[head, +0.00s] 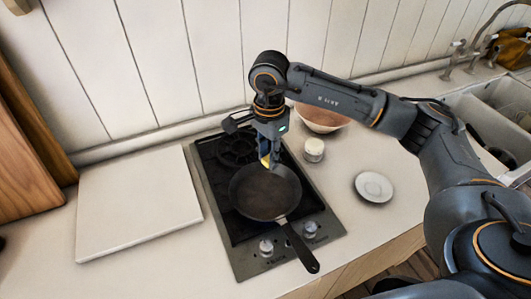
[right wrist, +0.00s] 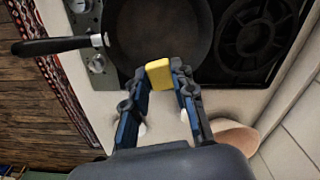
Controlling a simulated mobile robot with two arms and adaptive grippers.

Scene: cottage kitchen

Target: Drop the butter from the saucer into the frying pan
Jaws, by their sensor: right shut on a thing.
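The frying pan (head: 262,196) is dark and sits on the stove, its handle pointing toward the front right. My right gripper (head: 268,160) is above the pan's far edge. In the right wrist view, my right gripper (right wrist: 159,78) is shut on a yellow block of butter (right wrist: 159,73), with the pan (right wrist: 160,35) beyond it. The butter also shows as a small yellow patch in the head view (head: 265,161). The white saucer (head: 374,187) lies empty on the counter right of the stove. My left gripper is not in view.
The black stove (head: 225,207) has front knobs (head: 266,247). A white board (head: 135,208) lies to the left. A small white jar (head: 314,149) and a brownish bowl (head: 322,118) stand behind right of the pan. A sink (head: 482,118) is at the far right.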

